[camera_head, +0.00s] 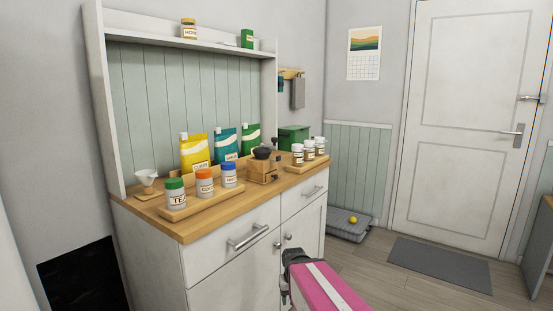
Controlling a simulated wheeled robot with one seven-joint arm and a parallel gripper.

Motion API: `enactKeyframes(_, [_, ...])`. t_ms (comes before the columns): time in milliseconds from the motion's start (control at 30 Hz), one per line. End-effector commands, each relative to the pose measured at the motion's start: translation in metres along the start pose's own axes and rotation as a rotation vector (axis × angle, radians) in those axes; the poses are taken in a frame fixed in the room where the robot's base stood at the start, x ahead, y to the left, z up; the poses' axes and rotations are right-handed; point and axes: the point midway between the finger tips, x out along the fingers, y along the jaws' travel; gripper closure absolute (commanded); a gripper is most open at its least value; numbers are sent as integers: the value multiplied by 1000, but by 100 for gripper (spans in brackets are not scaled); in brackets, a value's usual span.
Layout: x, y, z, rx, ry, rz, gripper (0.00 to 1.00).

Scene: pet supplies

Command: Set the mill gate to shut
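The mill (262,170) is a small wooden box with a dark bowl-shaped hopper on top. It stands on the wooden counter between the row of jars and a small black stand-like item. Its gate is too small to make out, so I cannot tell its position. My gripper (290,278) is dark and low in the picture, in front of the cabinet doors and below the counter edge, apart from the mill. My pink arm link hides part of it, and its fingers do not show clearly.
A tray (207,205) with three lidded jars sits left of the mill; another tray (310,160) with white jars sits right. Bright pouches (195,152) stand behind. A white dripper (147,180) is at the left end. The floor by the grey mat (440,264) is clear.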

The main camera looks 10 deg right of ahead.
Motion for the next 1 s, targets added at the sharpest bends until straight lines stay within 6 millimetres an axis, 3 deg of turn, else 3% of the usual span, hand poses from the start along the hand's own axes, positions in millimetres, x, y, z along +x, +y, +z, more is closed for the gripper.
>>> enactKeyframes(333, [0, 0, 0, 0, 0, 0, 44])
enactKeyframes(500, [-6, 0, -8, 25, 14, -34, 99])
enactKeyframes(567, [-12, -1, -17, 54, 32, -75, 100])
enactKeyframes(767, [-65, 0, -70, 217, 137, -327, 100])
enactKeyframes(867, [-103, 4, -100, 305, 203, -480, 100])
enactKeyframes(1000, [-169, 18, -140, 416, 300, -704, 100])
